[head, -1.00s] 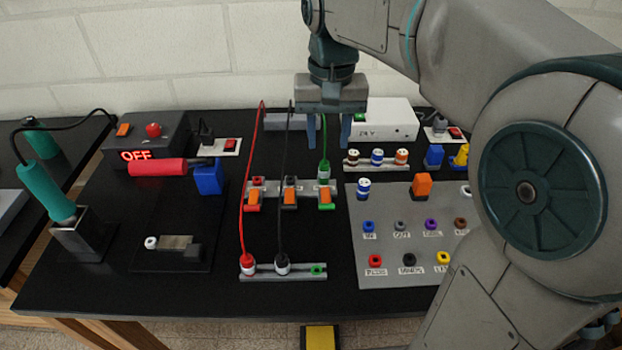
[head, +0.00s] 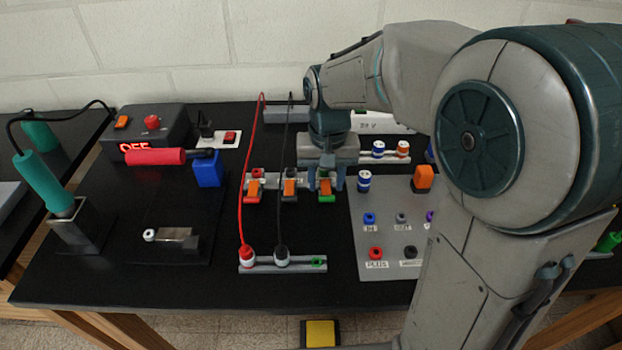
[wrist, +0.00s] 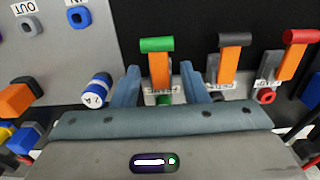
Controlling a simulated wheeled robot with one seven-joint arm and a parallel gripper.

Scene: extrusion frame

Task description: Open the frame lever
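The green-ended lever (head: 326,197) is the rightmost in a row of three orange levers. In the wrist view its green crossbar (wrist: 157,45) tops an orange arm, with a small label below that I cannot read surely. My gripper (head: 326,184) is low over this lever. In the wrist view the fingers (wrist: 160,71) are open, one on each side of the orange arm, with a visible gap on both sides. The lever's socket and plug are mostly hidden by my gripper. The black-ended lever (wrist: 235,40) and red-ended lever (wrist: 301,37) stand beside it.
A red cable (head: 241,180) and a black cable (head: 285,170) rise left of my gripper from a front strip (head: 290,266). A grey socket panel (head: 385,262) lies close on the right. A blue-white knob (wrist: 97,90) is near the left finger.

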